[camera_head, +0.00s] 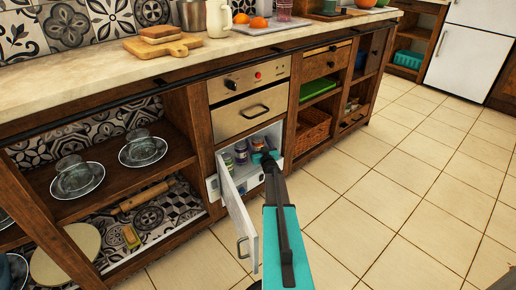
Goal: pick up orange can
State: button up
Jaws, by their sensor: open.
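My teal and dark arm reaches from the bottom of the head view up to the open white compartment (213,188) under the counter. My gripper (264,157) is at the right part of this compartment and is small in the picture; its jaws are open. Several small cans or jars (240,154) stand inside, just left of my gripper and behind it. Their colours are hard to make out, and I cannot tell which one is the orange can. My gripper partly hides the things at the right of the compartment.
The compartment's white door (238,222) hangs open to the left of my arm. Glass dishes (143,150) and a rolling pin (144,197) lie on the left shelves. A wicker basket (313,127) is to the right. The tiled floor (400,190) at right is clear.

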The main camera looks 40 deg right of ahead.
aim_at(258, 137)
jog(key=c, duration=1.4)
jog(key=shift+r+p, duration=0.45)
jog(key=shift+r, duration=0.25)
notch_tip(258, 137, up, 3)
jog(key=shift+f+p, duration=0.1)
jog(key=shift+p, duration=0.85)
jog(key=a+p+v, duration=0.1)
jog(key=v, duration=0.4)
jog(key=w+a+p+v, duration=0.1)
jog(key=v, duration=0.4)
jog(key=a+r+p+v, duration=0.1)
jog(key=v, duration=0.4)
jog(key=shift+w+a+p, duration=0.1)
jog(key=shift+a+p, duration=0.15)
jog(key=shift+p, duration=0.15)
